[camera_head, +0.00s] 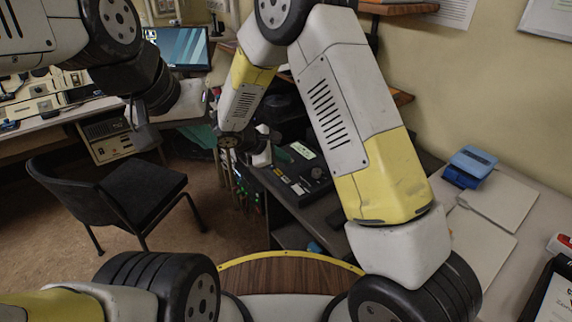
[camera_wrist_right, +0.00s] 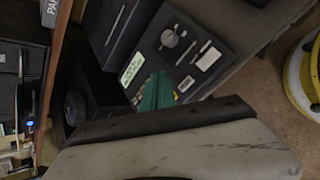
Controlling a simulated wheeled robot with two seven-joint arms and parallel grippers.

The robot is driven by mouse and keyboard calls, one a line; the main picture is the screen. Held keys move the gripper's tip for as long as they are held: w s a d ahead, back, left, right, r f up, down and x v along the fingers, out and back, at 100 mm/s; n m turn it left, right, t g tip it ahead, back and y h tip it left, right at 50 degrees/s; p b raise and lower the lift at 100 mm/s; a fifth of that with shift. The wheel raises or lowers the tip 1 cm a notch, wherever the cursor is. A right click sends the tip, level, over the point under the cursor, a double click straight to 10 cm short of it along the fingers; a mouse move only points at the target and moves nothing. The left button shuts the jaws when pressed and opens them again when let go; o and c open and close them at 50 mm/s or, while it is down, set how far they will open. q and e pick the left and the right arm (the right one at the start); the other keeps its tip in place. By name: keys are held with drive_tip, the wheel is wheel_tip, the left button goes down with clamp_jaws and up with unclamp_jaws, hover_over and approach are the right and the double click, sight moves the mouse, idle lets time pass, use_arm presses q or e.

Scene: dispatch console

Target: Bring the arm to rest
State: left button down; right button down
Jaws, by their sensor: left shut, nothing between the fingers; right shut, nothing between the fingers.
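My right arm reaches up and over in the head view, and its small gripper (camera_head: 262,153) hangs in front of the dark console desk (camera_head: 290,185). The right gripper is shut with nothing in it. In the right wrist view a pale housing of mine with a dark edge (camera_wrist_right: 180,145) fills the bottom. My left gripper (camera_head: 140,118) hangs at the upper left of the head view, below its black wrist, in front of the computer desk. It is shut and empty. Its fingertips are small and partly hidden.
A black chair (camera_head: 140,190) stands on the brown floor at left. A monitor (camera_head: 183,47) is behind my left wrist. A panel with a lit display (camera_wrist_right: 132,68) and a green item (camera_wrist_right: 157,92) lie near my right gripper. A blue box (camera_head: 470,165) sits on the right-hand table (camera_head: 520,280).

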idle(0.6)
drive_tip(key=s+d+r+m+g+y, duration=0.3)
drive_tip(key=s+d+r+m, duration=0.6)
drive_tip(key=d+r, duration=0.45)
drive_tip(key=s+r+m+t+y, duration=0.1)
drive_tip(key=s+r+m+y, duration=0.2)
drive_tip(key=s, duration=0.5)
drive_tip(key=s+d+r+m+t+y, duration=0.1)
drive_tip(key=s+r+m+t+y, duration=0.1)
drive_tip(key=s+r, duration=0.5)
drive_tip(key=s+m+y, duration=0.1)
drive_tip(key=s+m, duration=0.1)
drive_tip(key=shift+d+m, duration=0.25)
drive_tip(key=shift+m, duration=0.15)
drive_tip(key=shift+r, duration=0.1)
